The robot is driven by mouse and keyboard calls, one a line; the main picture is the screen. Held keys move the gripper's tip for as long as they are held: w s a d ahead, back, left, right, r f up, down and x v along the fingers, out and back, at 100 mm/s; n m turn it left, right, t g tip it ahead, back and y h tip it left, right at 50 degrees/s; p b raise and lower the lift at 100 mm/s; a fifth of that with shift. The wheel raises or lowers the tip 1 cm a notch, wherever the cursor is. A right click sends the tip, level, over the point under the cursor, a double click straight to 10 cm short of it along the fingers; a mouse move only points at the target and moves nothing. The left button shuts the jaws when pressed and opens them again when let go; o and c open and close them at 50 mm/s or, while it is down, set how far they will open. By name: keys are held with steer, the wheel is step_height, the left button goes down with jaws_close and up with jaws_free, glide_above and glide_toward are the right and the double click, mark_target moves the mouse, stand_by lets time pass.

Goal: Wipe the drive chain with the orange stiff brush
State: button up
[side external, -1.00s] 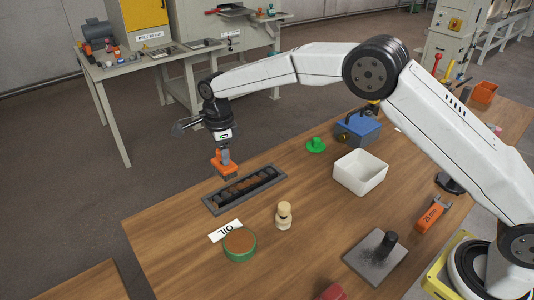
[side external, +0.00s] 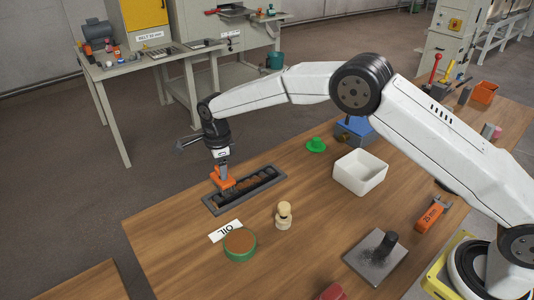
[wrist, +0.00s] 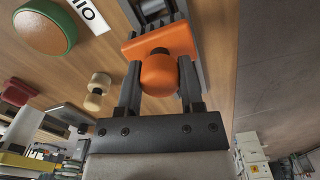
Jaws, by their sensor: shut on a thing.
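The orange stiff brush (side external: 222,180) is in my gripper (side external: 222,167), which is shut on its handle. The wrist view shows the orange knob and block (wrist: 160,45) between the two fingers (wrist: 160,85). The drive chain (side external: 258,183) lies in a long dark grey tray (side external: 214,210). The chain looks black to the right and brownish near the brush. Part of the tray also shows past the brush in the wrist view (wrist: 194,22).
A small wooden-handled item (side external: 284,215), a white bin (side external: 360,173) and a green object (side external: 316,145) stand to the right. The table's left end is clear.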

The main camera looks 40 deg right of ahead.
steer(key=shift+f, duration=0.8)
steer(key=shift+d+f, duration=0.6)
steer(key=shift+f, duration=0.35)
jaws_close()
steer(key=shift+d, duration=6.8)
steer(key=shift+a, duration=7.4)
steer(key=shift+r, duration=4.1)
